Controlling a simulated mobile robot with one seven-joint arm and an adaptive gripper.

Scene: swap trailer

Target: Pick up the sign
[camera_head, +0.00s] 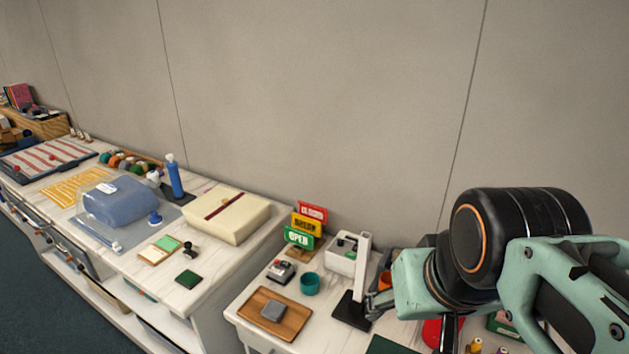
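A small stepped sign stands on the lower white counter near the wall. It has a red panel at the back (312,212), a yellow panel in the middle (306,225) and a green panel reading OPEN in front (299,237). It looks upright and nothing touches it. My gripper (376,302) is to the right of the sign and nearer the camera, below my mint-green wrist. Only dark parts of it show, so its opening and anything between its fingers cannot be made out.
Near the sign are a cream box (228,216), a teal cup (310,283), a small grey-red device (281,270), a wooden tray (262,327) and a white device (345,259). A tall white post on a black base (352,311) stands between sign and gripper.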

